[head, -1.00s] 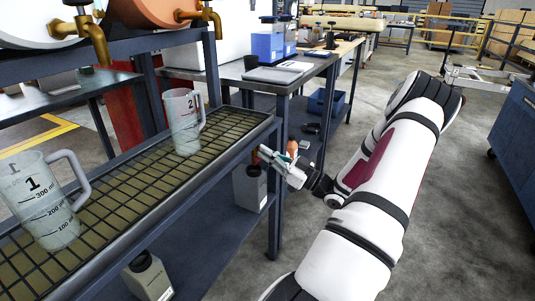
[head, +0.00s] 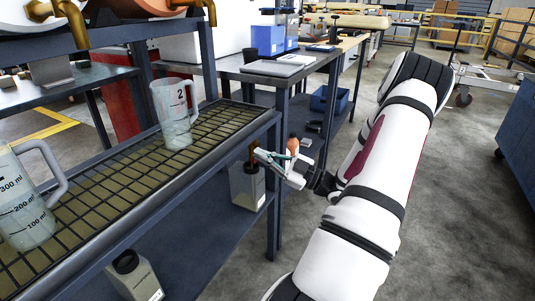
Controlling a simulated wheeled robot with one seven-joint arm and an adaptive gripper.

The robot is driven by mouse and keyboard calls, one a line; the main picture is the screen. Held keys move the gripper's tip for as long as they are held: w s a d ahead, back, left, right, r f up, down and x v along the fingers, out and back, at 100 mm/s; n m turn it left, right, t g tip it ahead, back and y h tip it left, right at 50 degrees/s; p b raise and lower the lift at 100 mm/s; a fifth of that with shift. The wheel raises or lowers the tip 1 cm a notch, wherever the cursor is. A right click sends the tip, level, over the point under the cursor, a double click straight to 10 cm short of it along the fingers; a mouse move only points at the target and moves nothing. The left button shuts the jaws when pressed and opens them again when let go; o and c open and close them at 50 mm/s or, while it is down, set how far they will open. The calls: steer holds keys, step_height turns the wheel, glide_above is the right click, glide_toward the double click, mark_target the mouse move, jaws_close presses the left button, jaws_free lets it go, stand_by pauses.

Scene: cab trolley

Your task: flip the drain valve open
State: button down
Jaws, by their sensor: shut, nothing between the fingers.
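A small brass-brown part (head: 253,153), which looks like the drain valve, hangs under the right end of the grated drip tray (head: 225,150). It is tiny and partly hidden by my gripper, so I cannot tell its lever's position. My gripper (head: 262,157) is shut and empty, with its tips pointing left at that part. They are beside it or touching it; I cannot tell which. The white arm reaches in from the lower right.
Measuring jugs 1 (head: 28,205) and 2 (head: 174,112) stand on the grating. A grey bottle (head: 246,190) sits below the tray's right end, another (head: 134,275) nearer. Brass taps (head: 74,22) hang above. A small orange object (head: 292,145) shows behind my gripper.

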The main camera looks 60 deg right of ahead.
mark_target(255, 161)
steer(key=shift+d+f+n+g+y+b, duration=0.1)
steer(key=shift+f+n+g+y+b, duration=0.35)
steer(key=shift+f+n+b, duration=0.95)
steer(key=shift+d+f, duration=0.45)
steer(key=shift+f, duration=0.25)
steer(key=shift+d+f+b, duration=0.1)
steer(key=shift+b, duration=0.2)
